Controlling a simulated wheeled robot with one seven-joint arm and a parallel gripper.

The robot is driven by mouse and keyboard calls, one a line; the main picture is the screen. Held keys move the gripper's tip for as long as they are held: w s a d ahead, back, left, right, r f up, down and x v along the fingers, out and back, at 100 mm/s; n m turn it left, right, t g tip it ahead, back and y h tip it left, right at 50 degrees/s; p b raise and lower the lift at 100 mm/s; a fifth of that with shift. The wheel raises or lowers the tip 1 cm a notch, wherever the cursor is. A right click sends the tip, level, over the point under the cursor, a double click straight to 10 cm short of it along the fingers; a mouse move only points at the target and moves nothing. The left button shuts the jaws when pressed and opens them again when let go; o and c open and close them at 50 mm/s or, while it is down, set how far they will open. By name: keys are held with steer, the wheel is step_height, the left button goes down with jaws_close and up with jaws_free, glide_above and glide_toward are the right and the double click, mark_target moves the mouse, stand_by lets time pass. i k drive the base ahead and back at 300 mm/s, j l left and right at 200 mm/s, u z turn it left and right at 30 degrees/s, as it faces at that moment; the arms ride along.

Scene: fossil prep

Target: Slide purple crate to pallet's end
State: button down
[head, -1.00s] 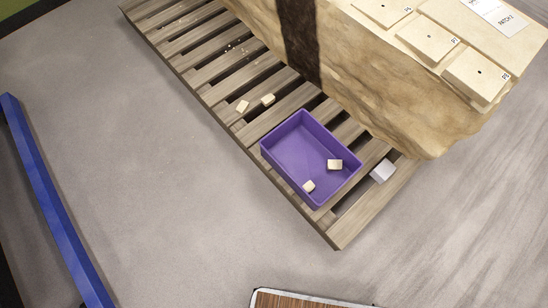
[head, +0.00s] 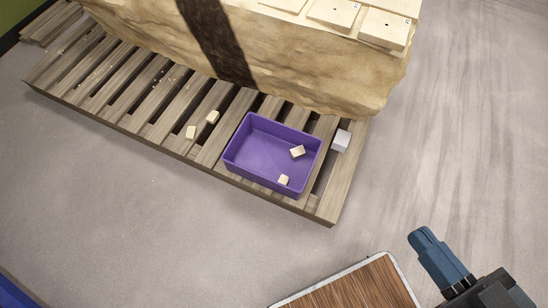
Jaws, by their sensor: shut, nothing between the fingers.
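The purple crate (head: 262,166) is an open tray resting on the slatted wooden pallet (head: 321,206), close to its right end. Two small pale blocks lie inside it: one block (head: 297,151) at the right wall and another block (head: 283,180) near the front. A strip of pallet shows between the crate and the pallet's right end. My gripper (head: 420,236) is at the lower right, over the floor, with its blue fingers shut and empty. It is well apart from the crate and the pallet.
A large tan rock block (head: 310,75) stands on the pallet behind the crate. A small whitish cube (head: 341,141) sits at the pallet's right end. Two pale chunks (head: 212,117) lie on slats left of the crate.

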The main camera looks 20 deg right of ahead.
mark_target(259, 152)
steer(key=i+j, duration=0.2)
steer(key=j, duration=0.2)
steer(key=i+j, duration=0.2)
steer(key=j, duration=0.2)
steer(key=i+j, duration=0.2)
steer(key=j, duration=0.2)
steer(key=i+j, duration=0.2)
steer(key=j, duration=0.2)
steer(key=i+j, duration=0.15)
steer(key=j, duration=0.25)
steer(key=u, duration=0.05)
